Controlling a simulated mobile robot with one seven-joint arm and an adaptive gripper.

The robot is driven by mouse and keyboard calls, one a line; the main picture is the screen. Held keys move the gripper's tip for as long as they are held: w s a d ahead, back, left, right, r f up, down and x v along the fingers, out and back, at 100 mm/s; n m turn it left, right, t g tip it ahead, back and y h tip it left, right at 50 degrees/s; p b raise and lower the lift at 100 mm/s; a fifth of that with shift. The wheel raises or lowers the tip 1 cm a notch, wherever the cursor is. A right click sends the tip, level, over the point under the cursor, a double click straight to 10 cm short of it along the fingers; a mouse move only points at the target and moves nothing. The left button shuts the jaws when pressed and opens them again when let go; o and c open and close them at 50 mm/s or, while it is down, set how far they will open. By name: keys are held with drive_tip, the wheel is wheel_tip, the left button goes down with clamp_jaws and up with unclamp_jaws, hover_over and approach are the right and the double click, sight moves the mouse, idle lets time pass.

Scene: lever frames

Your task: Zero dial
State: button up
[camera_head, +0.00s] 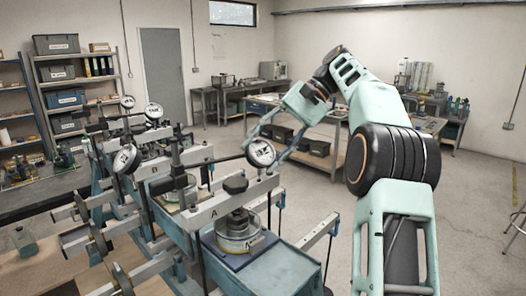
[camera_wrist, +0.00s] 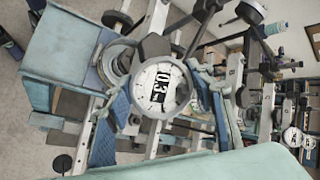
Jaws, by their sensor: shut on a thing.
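A round white dial gauge (camera_head: 261,152) with a dark rim sits at the end of a horizontal rod on the nearest lever frame (camera_head: 205,214), marked A. My gripper (camera_head: 263,158) reaches down from the upper right with its fingers on either side of the dial, shut on it. In the wrist view the dial face (camera_wrist: 158,88) lies between the two fingers of my gripper (camera_wrist: 162,104). The fingers hide parts of the rim.
Similar lever frames with dials (camera_head: 126,158) stand behind and left. A round cell (camera_head: 238,232) sits below the held dial on a blue-grey bench (camera_head: 285,270). Metal shelves (camera_head: 80,85) and workbenches line the walls. Open floor (camera_head: 310,205) lies to the right.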

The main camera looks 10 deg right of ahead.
drive_tip(key=shift+s+f+n+h, duration=0.1)
drive_tip(key=shift+f+n+h, duration=0.15)
drive_tip(key=shift+n+h, duration=0.6)
drive_tip(key=shift+r+n, duration=0.2)
drive_tip(key=shift+n, duration=0.15)
drive_tip(key=o, duration=1.2)
drive_tip(key=shift+a+f, duration=0.1)
drive_tip(key=shift+a, duration=0.05)
drive_tip(key=shift+m+y, duration=0.35)
drive_tip(key=shift+m, duration=0.25)
